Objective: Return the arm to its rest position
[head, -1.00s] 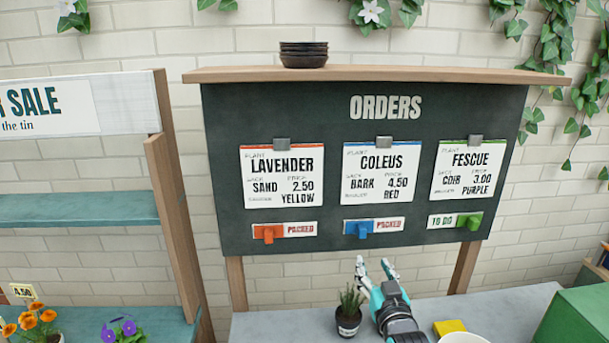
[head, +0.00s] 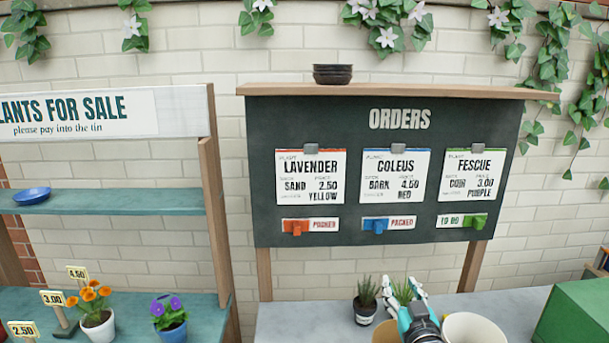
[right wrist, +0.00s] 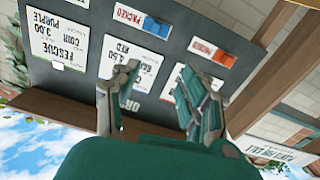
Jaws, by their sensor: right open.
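My right gripper (head: 401,285) is open and empty at the bottom of the head view, its fingers pointing up and away over the grey bench (head: 290,318). A small dark pot with a spiky plant (head: 366,300) stands left of it, apart from it. In the right wrist view the spread fingers of the right gripper (right wrist: 158,78) frame the orders board (right wrist: 75,55), which appears upside down. Nothing lies between them. My left gripper is not in view.
The orders board (head: 390,120) stands behind the bench, with orange and blue sliders at PACKED and green at TO DO. A cream pot (head: 472,328) is right of my gripper, a green box (head: 575,318) farther right. Shelves (head: 110,202) with potted flowers stand left.

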